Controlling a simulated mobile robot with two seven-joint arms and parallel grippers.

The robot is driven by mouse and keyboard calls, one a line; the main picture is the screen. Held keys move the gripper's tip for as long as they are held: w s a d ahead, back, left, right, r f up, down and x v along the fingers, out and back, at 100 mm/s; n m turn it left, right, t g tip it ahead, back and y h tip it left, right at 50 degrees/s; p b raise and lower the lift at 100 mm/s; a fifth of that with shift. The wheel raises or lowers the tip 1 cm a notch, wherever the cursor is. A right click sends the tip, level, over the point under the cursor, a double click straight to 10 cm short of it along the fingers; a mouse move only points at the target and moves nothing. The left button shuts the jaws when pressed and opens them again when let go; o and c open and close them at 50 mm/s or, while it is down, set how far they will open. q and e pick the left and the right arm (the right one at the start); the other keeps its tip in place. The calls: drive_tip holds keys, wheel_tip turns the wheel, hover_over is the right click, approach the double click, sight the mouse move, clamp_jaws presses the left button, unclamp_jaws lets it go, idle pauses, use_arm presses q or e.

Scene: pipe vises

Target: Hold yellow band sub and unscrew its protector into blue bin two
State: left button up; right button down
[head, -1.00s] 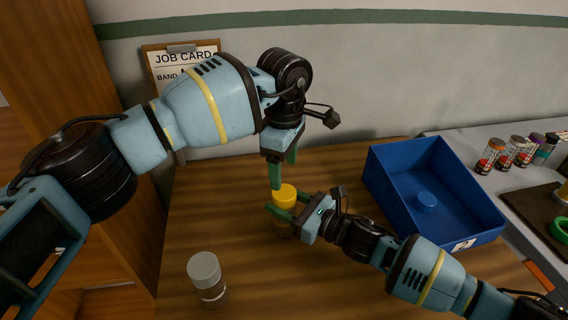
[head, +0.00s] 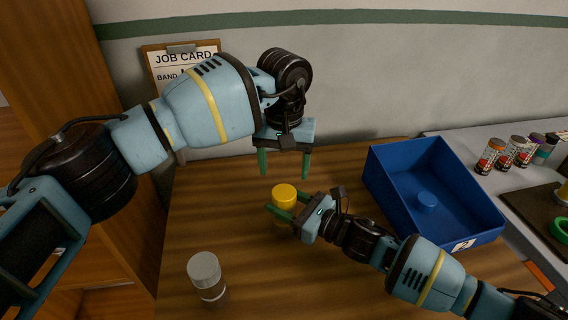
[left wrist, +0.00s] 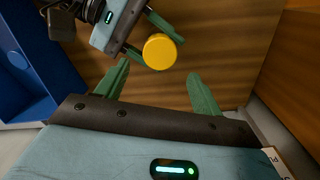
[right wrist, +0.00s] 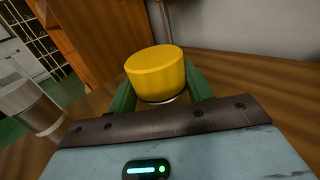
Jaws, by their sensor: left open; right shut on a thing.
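The sub with a yellow protector cap (head: 284,194) stands upright on the wooden table, and its cap fills the middle of the right wrist view (right wrist: 156,74). My right gripper (head: 281,215) is shut on the sub's body, below the cap. My left gripper (head: 285,176) is open and empty, above and behind the cap, fingers pointing down. In the left wrist view the yellow cap (left wrist: 159,51) shows from above, beyond and between the open fingers. The band on the sub is hidden.
A grey-capped sub (head: 205,272) stands at the table's front left. A job card (head: 181,62) leans at the back wall, partly behind my left arm. Several banded subs (head: 492,155) stand on the grey bench at right.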

sight(284, 191)
use_arm(q)
drive_tip(key=shift+f, duration=0.1)
drive_tip(key=shift+f, duration=3.9)
drive_tip(key=c, duration=0.9)
drive_tip(key=o, duration=1)
drive_tip(key=shift+r, duration=4.05)
drive_tip(key=shift+c, duration=0.5)
drive_tip(key=shift+f, duration=4.05)
